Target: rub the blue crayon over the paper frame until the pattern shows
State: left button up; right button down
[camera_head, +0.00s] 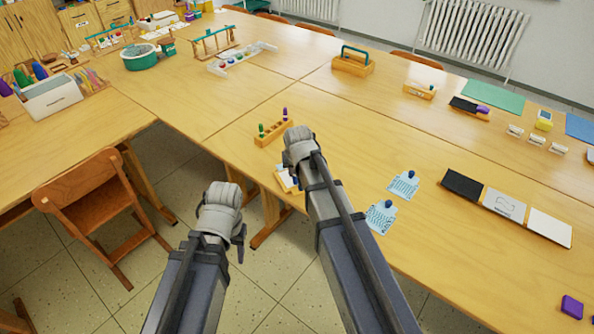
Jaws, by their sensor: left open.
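A small wooden crayon holder (274,132) stands near the table's front edge, with a green crayon (262,130) and a purple crayon (285,114) upright in it. I cannot make out a blue crayon for certain. A small pale frame or sheet (285,180) lies at the table edge, mostly covered by my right arm. I cannot tell whether it is the paper frame. My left gripper (238,240) is open over the floor, in front of the table and apart from it. My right gripper (301,150) is just in front of the holder; its fingers are hidden.
Two blue-patterned cards (380,217) (404,184) lie to the right of my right arm. A black, grey and white panel strip (504,203) lies further right. A wooden chair (100,205) stands at the left. The table middle (370,130) is clear.

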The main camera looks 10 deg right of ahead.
jog(key=shift+s+a, duration=0.15)
jog(key=shift+a, duration=0.55)
jog(key=shift+w+a, duration=0.2)
jog(key=shift+w, duration=0.65)
jog(key=shift+w+a, duration=0.15)
jog(key=shift+w, duration=0.65)
jog(key=shift+w, duration=0.1)
jog(key=shift+w+a, duration=0.2)
jog(key=shift+w, duration=0.55)
jog(key=shift+w+a, duration=0.2)
jog(key=shift+w, duration=0.5)
jog(key=shift+f, duration=0.15)
jog(key=shift+s, duration=0.1)
jog(key=shift+s+d, duration=0.25)
jog(key=shift+s, duration=0.55)
jog(key=shift+s+d, duration=0.2)
jog(key=shift+s, duration=0.6)
